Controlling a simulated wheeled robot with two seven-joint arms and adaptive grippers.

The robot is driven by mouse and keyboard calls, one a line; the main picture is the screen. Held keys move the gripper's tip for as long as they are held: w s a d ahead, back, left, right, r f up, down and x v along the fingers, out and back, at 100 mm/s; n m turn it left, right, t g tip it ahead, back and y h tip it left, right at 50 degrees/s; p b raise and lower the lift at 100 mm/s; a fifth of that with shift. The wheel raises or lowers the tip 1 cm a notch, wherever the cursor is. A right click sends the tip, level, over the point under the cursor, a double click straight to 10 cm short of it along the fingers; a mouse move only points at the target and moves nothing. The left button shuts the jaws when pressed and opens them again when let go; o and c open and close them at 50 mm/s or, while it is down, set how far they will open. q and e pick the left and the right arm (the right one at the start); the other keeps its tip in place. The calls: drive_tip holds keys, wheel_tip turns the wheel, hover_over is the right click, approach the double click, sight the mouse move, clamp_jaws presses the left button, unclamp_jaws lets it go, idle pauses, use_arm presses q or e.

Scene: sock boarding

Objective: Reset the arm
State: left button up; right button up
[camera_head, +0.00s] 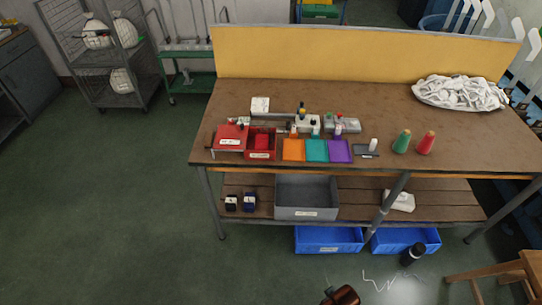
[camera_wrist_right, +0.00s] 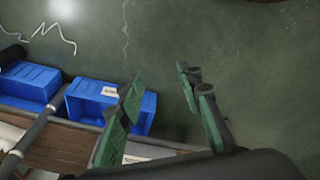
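My right gripper (camera_wrist_right: 160,82) shows in the right wrist view. Its green-padded fingers stand well apart with nothing between them. Behind them are the dark green floor and a blue bin (camera_wrist_right: 108,102) under the workbench. The fingers look clear of the bin, though the exact distance cannot be told. Neither gripper shows clearly in the head view, and my left gripper is not seen. The workbench (camera_head: 300,95) stands ahead with a brown top and a yellow back panel.
A grey crate (camera_head: 306,197) sits on the lower shelf. A wooden stool (camera_head: 500,272) stands at right.

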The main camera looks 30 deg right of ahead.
drive_tip(key=s+f+p, duration=0.2)
drive_tip(key=s+f, duration=0.2)
drive_tip(key=f, duration=0.7)
use_arm(q)
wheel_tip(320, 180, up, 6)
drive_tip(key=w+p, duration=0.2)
drive_tip(key=p, duration=0.1)
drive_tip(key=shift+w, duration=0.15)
use_arm(e)
drive_tip(key=s+f, duration=0.6)
drive_tip(key=s, duration=0.3)
drive_tip(key=s+f+n+g, duration=0.1)
drive_tip(key=s+f, duration=0.6)
drive_tip(key=s, duration=0.3)
drive_tip(key=shift+s+a, duration=0.15)
drive_tip(key=shift+a, duration=0.15)
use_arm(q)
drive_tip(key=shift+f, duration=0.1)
use_arm(e)
drive_tip(key=shift+c, duration=0.2)
